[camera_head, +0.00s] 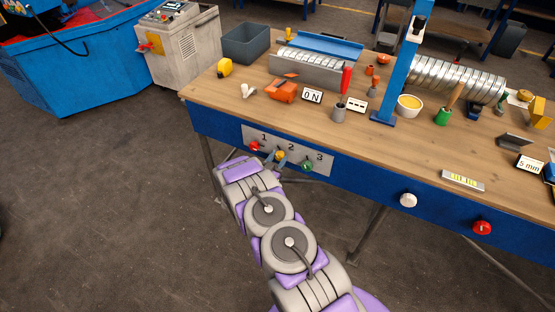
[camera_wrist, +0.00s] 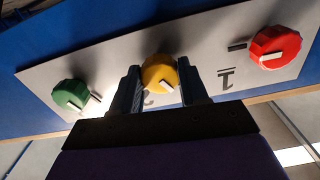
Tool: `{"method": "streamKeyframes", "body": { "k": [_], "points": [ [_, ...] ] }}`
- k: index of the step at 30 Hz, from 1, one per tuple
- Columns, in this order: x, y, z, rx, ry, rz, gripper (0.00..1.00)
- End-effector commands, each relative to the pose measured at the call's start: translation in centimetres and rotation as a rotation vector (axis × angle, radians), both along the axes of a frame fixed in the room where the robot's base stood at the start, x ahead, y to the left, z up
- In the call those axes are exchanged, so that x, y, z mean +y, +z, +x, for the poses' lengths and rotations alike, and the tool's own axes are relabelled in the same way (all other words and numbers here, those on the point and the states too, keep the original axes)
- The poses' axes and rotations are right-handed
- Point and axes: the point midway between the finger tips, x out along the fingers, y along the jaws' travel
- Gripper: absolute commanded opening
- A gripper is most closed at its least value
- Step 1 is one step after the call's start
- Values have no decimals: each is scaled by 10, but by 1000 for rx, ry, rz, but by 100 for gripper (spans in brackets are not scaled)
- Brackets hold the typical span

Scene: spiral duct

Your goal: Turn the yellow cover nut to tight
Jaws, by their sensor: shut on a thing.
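The yellow cover nut (camera_wrist: 158,70) is in the middle of the panel in the wrist view, with a white pointer bar slanting on its face. My gripper (camera_wrist: 161,84) has one finger on each side of it and is shut on it. In the head view the yellow nut (camera_head: 280,155) shows small at my gripper (camera_head: 275,158), partly hidden. The pale panel (camera_head: 289,145) on the blue bench front carries the numbers 1, 2 and 3. In the wrist view the number beside the nut is mostly hidden, and no tight mark is readable.
A red knob (camera_wrist: 275,47) and a green knob (camera_wrist: 72,95) flank the nut closely in the wrist view. A white knob (camera_head: 408,200) and a red knob (camera_head: 482,228) sit farther right on the bench front. The floor left of my arm is clear.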

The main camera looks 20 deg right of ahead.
Motion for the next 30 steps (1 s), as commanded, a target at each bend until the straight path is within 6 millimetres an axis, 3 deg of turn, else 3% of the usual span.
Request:
{"method": "streamKeyframes", "body": {
  "k": [11, 30],
  "points": [
    [0, 2, 0, -168, 1, 131, 13],
    [0, -1, 0, -646, 0, 505, 13]
  ]
}}
